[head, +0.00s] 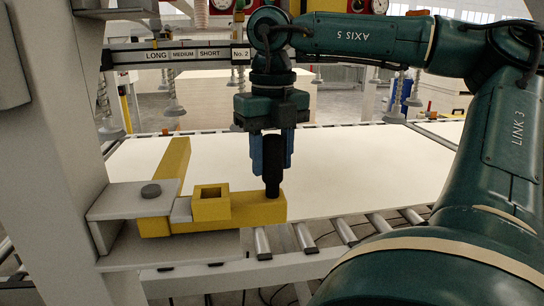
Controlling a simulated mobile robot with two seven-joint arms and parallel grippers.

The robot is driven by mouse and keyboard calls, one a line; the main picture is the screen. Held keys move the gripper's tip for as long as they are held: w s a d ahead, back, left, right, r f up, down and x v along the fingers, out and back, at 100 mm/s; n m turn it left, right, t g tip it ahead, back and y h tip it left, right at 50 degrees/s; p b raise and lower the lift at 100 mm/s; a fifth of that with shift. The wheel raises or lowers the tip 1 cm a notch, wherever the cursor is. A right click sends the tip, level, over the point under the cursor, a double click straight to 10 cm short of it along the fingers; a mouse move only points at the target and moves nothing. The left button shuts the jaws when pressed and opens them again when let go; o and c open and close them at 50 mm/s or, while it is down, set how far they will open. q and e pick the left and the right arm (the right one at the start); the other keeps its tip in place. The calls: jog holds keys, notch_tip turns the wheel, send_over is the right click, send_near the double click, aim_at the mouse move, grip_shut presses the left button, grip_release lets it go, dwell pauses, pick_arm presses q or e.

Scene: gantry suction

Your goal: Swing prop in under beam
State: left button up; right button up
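The prop (235,208) is a yellow bar with a square open socket on top, lying level at the lower left. The grey beam (180,55), marked LONG, MEDIUM, SHORT and No. 2, runs above and behind the prop. My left gripper is out of view.
A second yellow bar (172,165) slants back from the bracket. A large pale sheet (350,160) lies on a conveyor with rollers (305,238). A grey post (55,130) stands at left. Several suction cups (173,100) hang behind. My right arm fills the right side.

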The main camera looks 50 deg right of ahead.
jog(key=o, duration=0.3)
jog(key=shift+f, duration=0.1)
notch_tip(320, 180, up, 13)
jog(key=shift+r+p, duration=0.15)
jog(key=shift+p, duration=0.15)
jog(key=shift+s, duration=0.1)
dwell(0.6)
